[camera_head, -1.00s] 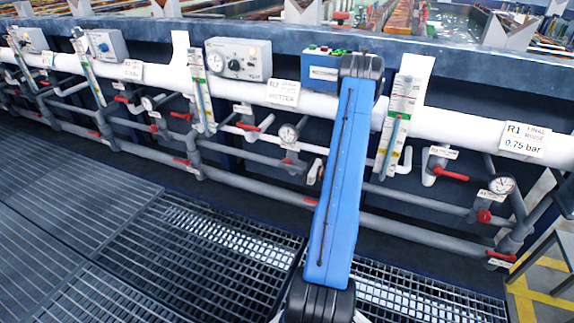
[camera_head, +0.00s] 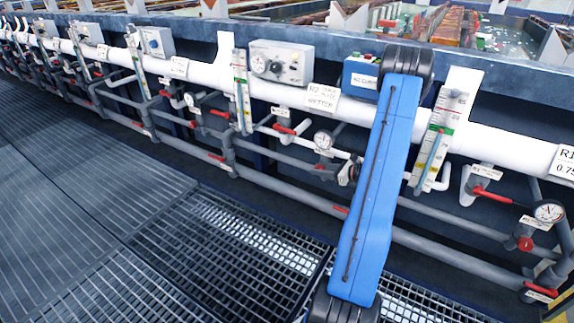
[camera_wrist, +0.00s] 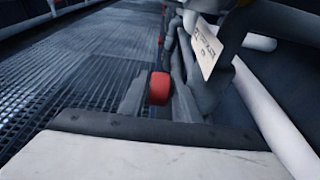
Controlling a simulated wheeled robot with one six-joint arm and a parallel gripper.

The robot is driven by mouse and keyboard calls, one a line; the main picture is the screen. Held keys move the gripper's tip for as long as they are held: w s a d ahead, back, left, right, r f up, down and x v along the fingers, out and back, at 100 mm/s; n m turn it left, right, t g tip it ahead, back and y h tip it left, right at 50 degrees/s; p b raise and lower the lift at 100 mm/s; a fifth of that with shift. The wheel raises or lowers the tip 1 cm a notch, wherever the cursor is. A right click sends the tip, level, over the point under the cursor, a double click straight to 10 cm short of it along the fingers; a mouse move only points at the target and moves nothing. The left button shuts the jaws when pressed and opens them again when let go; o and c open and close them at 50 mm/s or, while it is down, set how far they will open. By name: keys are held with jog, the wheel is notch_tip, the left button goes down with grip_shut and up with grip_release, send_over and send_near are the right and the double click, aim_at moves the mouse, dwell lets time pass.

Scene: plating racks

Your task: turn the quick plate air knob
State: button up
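A red round knob (camera_wrist: 159,88) shows in the wrist view, straight ahead between the two grey fingers of my gripper (camera_wrist: 158,98). The fingers stand apart with the knob in the gap. I cannot tell whether they touch it. A white tag (camera_wrist: 206,48) hangs just right of it, its text unreadable. In the head view the R2 quick plate label (camera_head: 322,97) is on the white pipe, left of my blue arm. A round gauge (camera_head: 323,139) is below it. My gripper and the knob are mostly hidden in the head view, around the pipes behind my arm.
Grey pipes with red-handled valves (camera_head: 284,129) run along the tank front. A flow tube (camera_head: 440,130) stands right of my arm and another (camera_head: 242,90) to the left. A white pipe (camera_wrist: 265,110) passes close on the wrist view's right. Grating floor (camera_head: 110,210) is clear at left.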

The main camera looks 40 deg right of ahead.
jog(key=shift+r+g, duration=0.1)
jog(key=shift+g, duration=0.4)
jog(key=v, duration=0.8)
jog(key=a+r+n+g, duration=0.2)
jog(key=a+r+n, duration=0.2)
jog(key=a, duration=0.4)
jog(key=a+r+n+g+y, duration=0.1)
jog(key=a+r+n, duration=0.3)
jog(key=a, duration=0.5)
jog(key=a+r+n+g+y, duration=0.1)
jog(key=a+r+n+g, duration=0.3)
jog(key=a, duration=0.5)
jog(key=shift+a+r, duration=0.15)
jog(key=shift+r, duration=1.2)
jog(key=shift+s, duration=0.1)
